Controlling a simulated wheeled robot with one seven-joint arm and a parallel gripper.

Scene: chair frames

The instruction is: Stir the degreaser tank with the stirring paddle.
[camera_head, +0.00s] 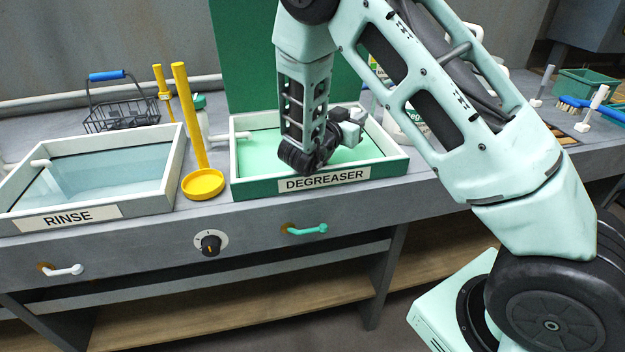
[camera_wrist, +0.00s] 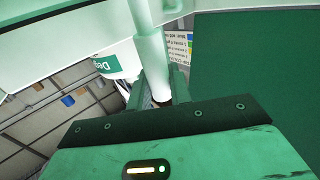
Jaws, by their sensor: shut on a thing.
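The degreaser tank (camera_head: 382,170) is a white-rimmed, green-fronted basin of light green liquid, labelled DEGREASER, in the middle of the head view. My gripper (camera_head: 355,120) is over the tank, its wrist low above the liquid. In the wrist view my gripper (camera_wrist: 160,88) is shut on a pale round shaft, which I take to be the stirring paddle (camera_wrist: 152,50). The shaft runs up from between the fingers. The paddle's lower end is hidden in both views, so I cannot tell whether it is in the liquid.
The rinse tank (camera_head: 172,158) stands to the left. Between the tanks is a tall yellow stand (camera_head: 188,115) with a round base. A wire basket (camera_head: 122,117) is behind. A green panel (camera_head: 243,60) rises behind the degreaser tank. Brushes and a green bin (camera_head: 585,84) are far right.

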